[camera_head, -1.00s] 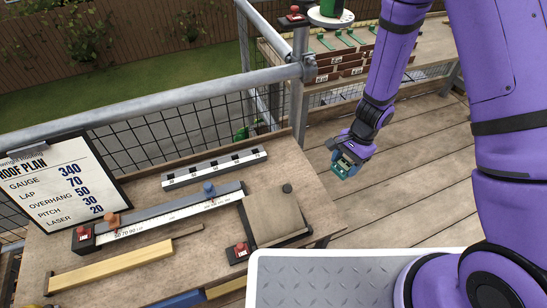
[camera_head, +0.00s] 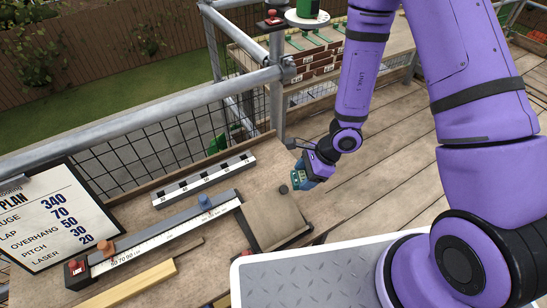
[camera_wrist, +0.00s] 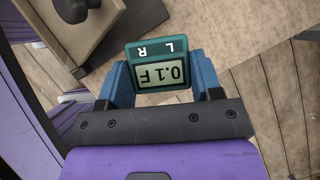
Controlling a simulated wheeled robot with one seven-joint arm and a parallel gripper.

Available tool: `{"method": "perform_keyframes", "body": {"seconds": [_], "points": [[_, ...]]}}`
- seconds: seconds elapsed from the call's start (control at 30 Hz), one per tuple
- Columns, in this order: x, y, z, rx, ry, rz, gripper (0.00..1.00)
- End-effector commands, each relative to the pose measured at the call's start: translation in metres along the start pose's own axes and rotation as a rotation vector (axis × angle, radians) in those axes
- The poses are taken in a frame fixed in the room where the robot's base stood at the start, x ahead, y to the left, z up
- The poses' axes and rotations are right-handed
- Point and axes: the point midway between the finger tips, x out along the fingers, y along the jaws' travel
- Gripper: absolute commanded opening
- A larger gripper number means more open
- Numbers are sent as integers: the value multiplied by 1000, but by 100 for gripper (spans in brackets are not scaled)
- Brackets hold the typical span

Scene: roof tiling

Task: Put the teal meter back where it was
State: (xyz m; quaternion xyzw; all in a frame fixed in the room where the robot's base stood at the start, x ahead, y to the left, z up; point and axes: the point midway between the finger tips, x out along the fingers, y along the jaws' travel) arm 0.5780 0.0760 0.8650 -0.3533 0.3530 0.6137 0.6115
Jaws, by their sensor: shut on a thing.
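The teal meter (camera_wrist: 160,65) is in the wrist view, between the two blue fingers of my gripper (camera_wrist: 163,85). Its small screen reads upside down as "0.1 F", with the letters L and R on its far edge. In the head view my gripper (camera_head: 306,176) is at the right end of the workbench, beside the brown slab with the dark knob (camera_head: 283,189), and the meter shows only as a small teal patch there. My gripper is shut on the meter. Whether the meter touches anything below is not clear.
The bench holds a long white ruler (camera_head: 160,238) with blue and orange knobs, a black-and-white bar (camera_head: 205,179), a yellow wooden strip (camera_head: 130,286) and the roof plan board (camera_head: 50,220). A metal railing (camera_head: 150,108) runs behind. A grey tread-plate surface (camera_head: 310,275) lies in front.

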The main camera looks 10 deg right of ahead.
Motion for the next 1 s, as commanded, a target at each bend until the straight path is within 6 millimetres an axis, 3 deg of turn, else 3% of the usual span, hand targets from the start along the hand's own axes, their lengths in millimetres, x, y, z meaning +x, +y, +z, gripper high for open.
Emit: {"method": "perform_keyframes", "body": {"seconds": [0.5,0.87,1.0], "points": [[33,-105,35,-5,0,-3,30],[41,-131,44,-3,0,-2,30],[56,-132,35,1,1,2,30]]}}
